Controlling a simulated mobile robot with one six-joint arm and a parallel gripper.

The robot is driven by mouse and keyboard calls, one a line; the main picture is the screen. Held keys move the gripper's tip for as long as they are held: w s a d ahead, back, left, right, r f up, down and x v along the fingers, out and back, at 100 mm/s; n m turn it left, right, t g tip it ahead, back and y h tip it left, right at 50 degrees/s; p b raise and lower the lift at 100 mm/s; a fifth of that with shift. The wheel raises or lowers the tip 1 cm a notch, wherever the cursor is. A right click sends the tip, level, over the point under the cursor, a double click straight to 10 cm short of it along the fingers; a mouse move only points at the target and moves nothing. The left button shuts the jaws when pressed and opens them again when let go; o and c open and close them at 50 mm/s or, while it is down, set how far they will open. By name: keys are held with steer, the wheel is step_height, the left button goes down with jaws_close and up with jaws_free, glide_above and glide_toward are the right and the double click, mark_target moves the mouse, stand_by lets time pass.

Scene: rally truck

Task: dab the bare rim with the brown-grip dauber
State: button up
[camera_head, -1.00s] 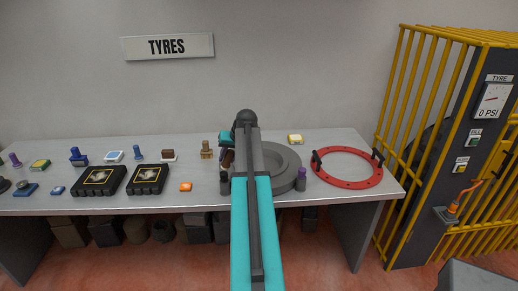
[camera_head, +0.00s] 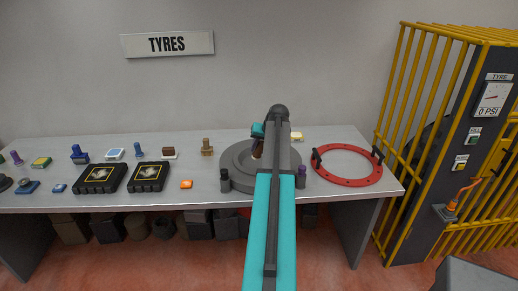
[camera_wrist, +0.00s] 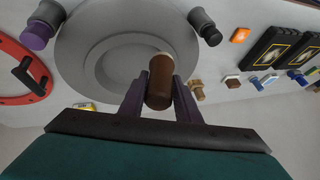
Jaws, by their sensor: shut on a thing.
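The bare rim (camera_head: 232,160) is a grey round stepped ring on the bench, partly hidden by my arm in the head view. It fills the top of the wrist view (camera_wrist: 85,60). My gripper (camera_wrist: 160,88) is shut on the brown-grip dauber (camera_wrist: 158,68), whose brown cylinder shows between the two fingers. In the head view my gripper (camera_head: 258,136) and the brown grip (camera_head: 257,149) appear over the rim, partly behind my arm. The dauber's far end is hidden, so I cannot tell whether it touches the rim.
Dark and purple-topped posts (camera_head: 301,176) stand at the rim's front edge. A red ring (camera_head: 347,182) with black handles lies to the right. Two black cases (camera_head: 100,179), an orange block (camera_head: 187,184) and several small stampers lie left. A yellow cage (camera_head: 455,150) stands right of the bench.

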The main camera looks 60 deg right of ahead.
mark_target(259, 157)
steer(key=shift+f+b, duration=1.05)
steer(key=shift+f, duration=1.4)
